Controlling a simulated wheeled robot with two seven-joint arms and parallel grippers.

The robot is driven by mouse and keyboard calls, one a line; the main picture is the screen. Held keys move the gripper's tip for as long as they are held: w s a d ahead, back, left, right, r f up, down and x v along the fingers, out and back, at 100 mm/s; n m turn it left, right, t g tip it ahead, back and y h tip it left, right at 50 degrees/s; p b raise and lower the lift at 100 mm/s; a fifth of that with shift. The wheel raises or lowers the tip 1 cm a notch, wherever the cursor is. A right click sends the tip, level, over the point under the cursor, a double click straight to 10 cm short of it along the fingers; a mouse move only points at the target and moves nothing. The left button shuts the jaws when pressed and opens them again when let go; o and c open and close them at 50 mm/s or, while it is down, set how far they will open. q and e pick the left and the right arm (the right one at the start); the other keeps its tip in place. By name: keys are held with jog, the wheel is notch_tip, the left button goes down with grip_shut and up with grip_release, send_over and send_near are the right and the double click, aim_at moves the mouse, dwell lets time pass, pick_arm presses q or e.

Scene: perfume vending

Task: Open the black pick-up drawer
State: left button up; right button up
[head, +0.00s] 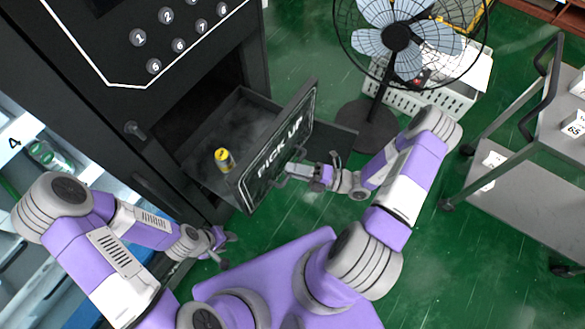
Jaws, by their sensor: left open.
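The black pick-up drawer (203,143) stands pulled out of the black vending machine (90,95) in the head view. Its front panel (303,117) reads "PICK UP" and has a handle on its outer face. A small yellow-topped perfume bottle (224,160) stands inside the drawer. My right gripper (291,174) is at the handle, on the outer side of the panel; I cannot tell whether its fingers close around the handle. My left gripper (228,247) is open and empty, low in front of the machine and apart from the drawer.
A black fan (396,38) stands on the green floor behind my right arm, beside a white crate (450,100). A grey cart (530,170) is at the right. A shelf (20,130) is at the left. Green floor between my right arm and the cart is clear.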

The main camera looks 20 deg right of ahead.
jog(key=v, duration=0.7)
jog(key=shift+s, duration=0.1)
jog(key=s+a+f+n+g+h, duration=0.35)
jog(key=s+a+n+g, duration=0.2)
jog(key=n+g, duration=0.4)
jog(key=s+a+f+n+g+h, duration=0.2)
jog(key=s+a+f+n+g, duration=0.4)
jog(key=n, duration=0.6)
jog(key=w+a+f+n+t+h, duration=0.1)
jog(key=w+n+t+h, duration=0.3)
jog(key=n, duration=1.4)
jog(key=w+a+h, duration=0.1)
jog(key=w+h, duration=0.1)
jog(key=w, duration=0.1)
jog(key=shift+w+a+f+t+h, duration=0.2)
jog(key=shift+t+h, duration=0.15)
